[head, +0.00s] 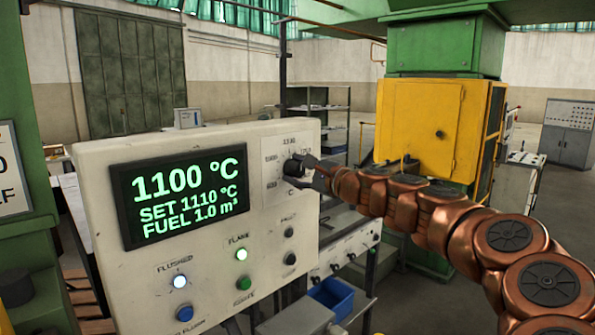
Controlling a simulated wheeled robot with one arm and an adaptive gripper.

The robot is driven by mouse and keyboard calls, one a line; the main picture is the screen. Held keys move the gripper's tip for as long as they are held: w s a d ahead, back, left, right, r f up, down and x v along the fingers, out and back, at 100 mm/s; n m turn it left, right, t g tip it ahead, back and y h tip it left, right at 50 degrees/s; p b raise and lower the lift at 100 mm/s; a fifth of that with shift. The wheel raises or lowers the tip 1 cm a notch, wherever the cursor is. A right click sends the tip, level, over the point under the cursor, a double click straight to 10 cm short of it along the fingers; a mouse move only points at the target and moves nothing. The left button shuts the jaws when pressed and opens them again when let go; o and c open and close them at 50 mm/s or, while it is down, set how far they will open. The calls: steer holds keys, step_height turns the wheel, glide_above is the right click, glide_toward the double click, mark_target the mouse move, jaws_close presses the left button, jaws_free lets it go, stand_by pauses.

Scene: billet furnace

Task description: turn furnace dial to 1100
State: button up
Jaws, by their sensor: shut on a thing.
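The furnace control panel (97,203) stands at the left in the head view. Its dark display (185,192) reads 1100 °C, SET 1110 °C and FUEL 1.0 m³ in green. The black furnace dial (293,168) sits at the panel's upper right on a pale scale plate, whose small markings are too blurred to read well. My gripper (306,170) reaches in from the right and is shut on the dial. The dial's pointer is not clear, partly hidden by the fingers.
A green button (243,283) and black knobs sit nearby. A blue bin (332,297) lies below right. A yellow cabinet (420,122) stands behind my arm.

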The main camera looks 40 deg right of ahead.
steer(key=shift+f+n+b, duration=0.1)
steer(key=shift+n+b, duration=0.2)
steer(key=shift+b, duration=0.4)
steer(key=o, duration=1.2)
steer(key=shift+c, duration=0.2)
steer(key=s+d, duration=0.1)
steer(key=s, duration=1.1)
steer(key=shift+d, duration=0.35)
steer(key=shift+a, duration=0.1)
